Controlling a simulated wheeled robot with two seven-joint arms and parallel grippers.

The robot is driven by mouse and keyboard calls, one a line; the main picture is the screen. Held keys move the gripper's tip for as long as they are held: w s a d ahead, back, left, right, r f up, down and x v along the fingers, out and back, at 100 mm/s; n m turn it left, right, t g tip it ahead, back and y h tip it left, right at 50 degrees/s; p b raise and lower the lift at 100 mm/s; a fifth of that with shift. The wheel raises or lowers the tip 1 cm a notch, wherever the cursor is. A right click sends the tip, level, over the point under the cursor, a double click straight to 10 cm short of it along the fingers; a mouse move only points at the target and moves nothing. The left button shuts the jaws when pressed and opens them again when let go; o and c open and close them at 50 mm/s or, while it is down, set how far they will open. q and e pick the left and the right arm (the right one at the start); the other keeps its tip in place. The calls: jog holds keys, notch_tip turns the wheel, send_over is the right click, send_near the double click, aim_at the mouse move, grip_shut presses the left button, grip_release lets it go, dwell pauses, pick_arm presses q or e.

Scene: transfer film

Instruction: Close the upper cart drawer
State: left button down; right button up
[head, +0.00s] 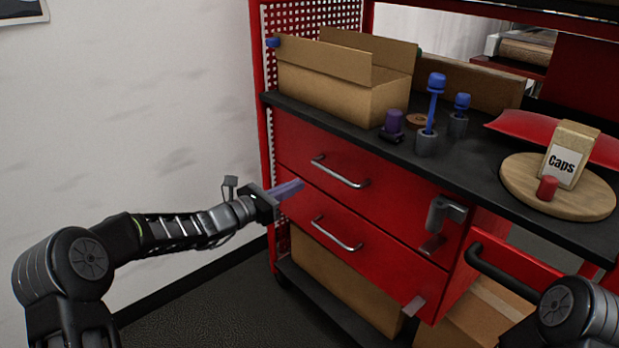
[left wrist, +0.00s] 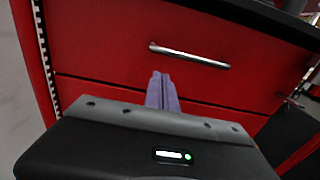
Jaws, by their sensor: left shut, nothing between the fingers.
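The red upper drawer (head: 395,187) sits just under the dark worktop of a red cart, with a silver bar handle (head: 340,172). Its front looks about flush with the lower drawer (head: 375,262), with only a thin seam between them. My left gripper (head: 290,188) is shut and empty, its purple fingers pointing at the drawer fronts near their left end. In the left wrist view the fingers (left wrist: 162,90) lie below and left of the upper drawer's handle (left wrist: 190,55); whether they touch the front is unclear.
On the worktop (head: 455,165) stand an open cardboard box (head: 345,85), blue-capped and purple items, and a round wooden board (head: 515,185) with a Caps box (head: 570,155). Cardboard boxes (head: 345,285) sit below. A white wall (head: 120,120) is on the left.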

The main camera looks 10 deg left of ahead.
pick_arm(q)
jog(key=v, duration=0.4)
jog(key=shift+s+a, duration=0.2)
jog(key=shift+s, duration=0.05)
